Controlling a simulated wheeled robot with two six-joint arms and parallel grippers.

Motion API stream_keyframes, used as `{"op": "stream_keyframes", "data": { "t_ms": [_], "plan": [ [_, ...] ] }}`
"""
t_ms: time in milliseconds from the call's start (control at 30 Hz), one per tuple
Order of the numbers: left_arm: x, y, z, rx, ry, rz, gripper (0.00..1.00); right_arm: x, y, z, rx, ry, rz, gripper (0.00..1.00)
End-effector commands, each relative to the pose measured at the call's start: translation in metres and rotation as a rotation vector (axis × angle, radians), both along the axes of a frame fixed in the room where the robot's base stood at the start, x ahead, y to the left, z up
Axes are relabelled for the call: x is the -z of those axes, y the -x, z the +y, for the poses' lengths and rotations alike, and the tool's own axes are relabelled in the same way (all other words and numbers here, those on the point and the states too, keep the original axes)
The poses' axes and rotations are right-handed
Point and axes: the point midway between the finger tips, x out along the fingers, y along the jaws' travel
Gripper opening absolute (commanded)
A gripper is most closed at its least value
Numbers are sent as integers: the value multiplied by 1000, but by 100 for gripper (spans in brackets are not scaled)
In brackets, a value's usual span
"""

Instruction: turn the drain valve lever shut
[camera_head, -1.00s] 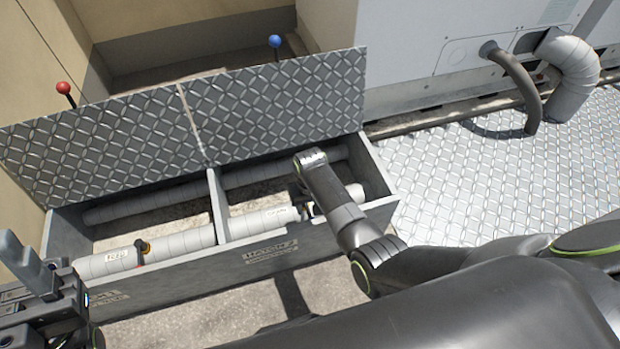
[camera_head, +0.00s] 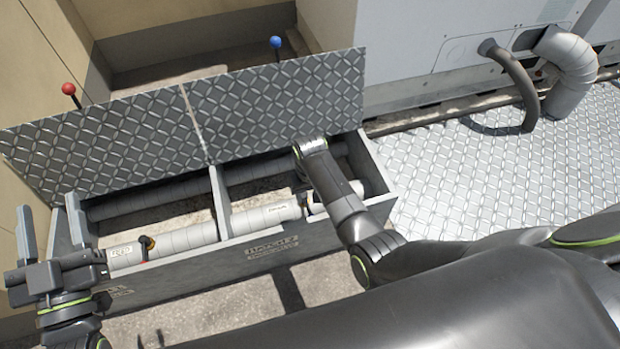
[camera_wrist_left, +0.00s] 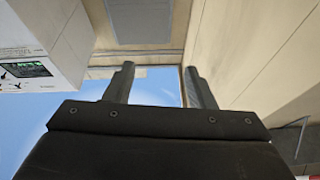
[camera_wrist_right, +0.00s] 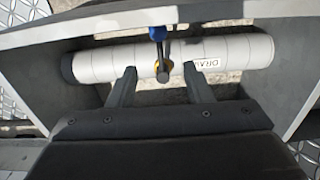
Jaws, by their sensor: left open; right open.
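The drain valve lever (camera_wrist_right: 157,34) has a blue grip and a dark stem at a yellow collar on the white wrapped pipe (camera_wrist_right: 110,58). In the right wrist view it points up, across the pipe. A label starting "DRA" (camera_wrist_right: 208,63) is on the pipe beside it. My right gripper (camera_wrist_right: 160,88) is open, its fingertips at the pipe's lower edge, one on each side of the stem; contact cannot be told. In the head view my right arm hides the lever. My left gripper (camera_head: 52,238) is open and empty, left of the trough.
The trough (camera_head: 220,205) has two bays, with raised tread-plate lids (camera_head: 275,105) behind. The left bay holds another pipe with a small dark lever (camera_head: 147,243). A red knob (camera_head: 68,88) and a blue knob (camera_head: 276,42) stand behind the lids. Tread-plate floor (camera_head: 480,180) lies right.

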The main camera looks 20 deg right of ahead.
Motion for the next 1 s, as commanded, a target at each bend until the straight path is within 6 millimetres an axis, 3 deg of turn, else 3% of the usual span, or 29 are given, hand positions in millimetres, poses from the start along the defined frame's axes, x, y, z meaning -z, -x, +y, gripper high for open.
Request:
{"op": "stream_keyframes", "data": {
  "t_ms": [467, 1000],
  "plan": [
    [82, -2, 5, -5, 113, 461, 50, -27, 0, 0, 0, -1, 0, 46],
    [166, 40, -6, 20, 222, 950, 50, -56, 0, 0, 0, -1, 1, 46]
  ]
}}
